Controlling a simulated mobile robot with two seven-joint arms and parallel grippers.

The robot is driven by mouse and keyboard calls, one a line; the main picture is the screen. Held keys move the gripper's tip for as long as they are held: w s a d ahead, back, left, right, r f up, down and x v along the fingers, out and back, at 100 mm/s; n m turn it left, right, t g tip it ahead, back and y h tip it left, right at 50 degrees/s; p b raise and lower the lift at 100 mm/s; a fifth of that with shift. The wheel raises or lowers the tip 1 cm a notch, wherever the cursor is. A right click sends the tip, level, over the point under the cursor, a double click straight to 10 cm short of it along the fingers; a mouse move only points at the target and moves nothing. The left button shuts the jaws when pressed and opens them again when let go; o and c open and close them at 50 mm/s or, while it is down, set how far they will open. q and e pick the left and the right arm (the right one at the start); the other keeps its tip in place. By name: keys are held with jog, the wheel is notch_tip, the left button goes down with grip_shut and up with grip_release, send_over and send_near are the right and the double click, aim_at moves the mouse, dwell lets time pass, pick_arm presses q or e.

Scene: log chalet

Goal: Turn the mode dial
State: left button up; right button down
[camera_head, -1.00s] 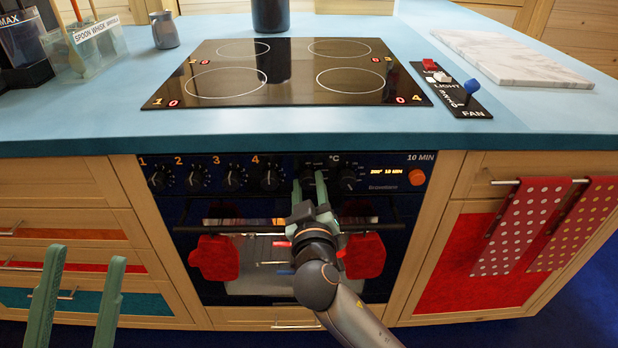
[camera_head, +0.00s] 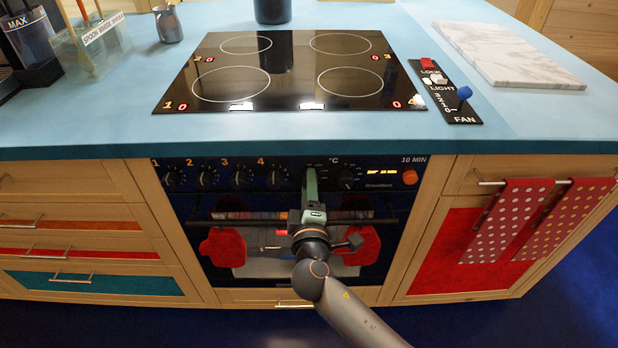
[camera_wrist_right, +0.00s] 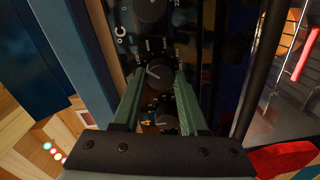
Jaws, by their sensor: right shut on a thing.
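The mode dial (camera_wrist_right: 158,72) is a black round knob on the oven's control panel, between the knob marked 4 (camera_head: 272,177) and the °C knob (camera_head: 347,178). In the head view my right gripper (camera_head: 310,172) reaches up to the panel and hides the dial. In the right wrist view the two green fingers of this gripper (camera_wrist_right: 160,76) lie on either side of the dial, shut on it. The gripper is rolled so that one finger largely covers the other in the head view. My left gripper is out of view.
The oven door handle (camera_head: 235,215) runs just below the panel, behind my right gripper. Red mitts (camera_head: 223,248) hang at the oven front. The blue counter (camera_head: 110,125) juts out above the panel. Dotted towels (camera_head: 508,220) hang at the right.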

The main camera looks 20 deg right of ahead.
jog(key=n+p, duration=0.4)
jog(key=n, duration=0.3)
jog(key=shift+h, duration=0.3)
jog(key=shift+n, duration=0.3)
jog(key=shift+c, duration=2.2)
grip_release()
jog(key=shift+f, duration=0.1)
